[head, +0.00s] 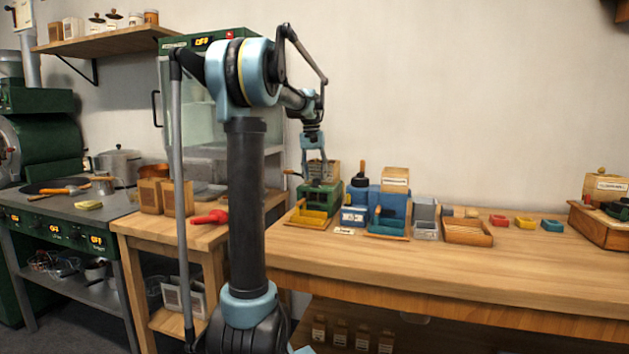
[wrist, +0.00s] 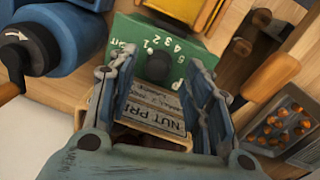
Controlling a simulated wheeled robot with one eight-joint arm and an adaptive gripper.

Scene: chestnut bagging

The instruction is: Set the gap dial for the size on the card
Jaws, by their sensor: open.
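The green machine (head: 322,194) stands on the bench under my gripper, with a wooden hopper on top. In the wrist view its green face (wrist: 188,47) carries white numbers around a dark round dial knob (wrist: 158,67). The hopper's label (wrist: 152,108) reads "NUT PRI…", partly cut off. My gripper (head: 318,176) points down over the machine. In the wrist view its fingers (wrist: 157,60) are open, one on each side of the knob in the picture; contact cannot be told. The dial's pointer setting is not clear. A small white card (head: 344,231) lies in front; its text is too small to read.
A yellow tray (head: 306,218) is in front of the green machine. A metal tin of chestnuts (wrist: 283,122) is nearby. The bench's right front is clear.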

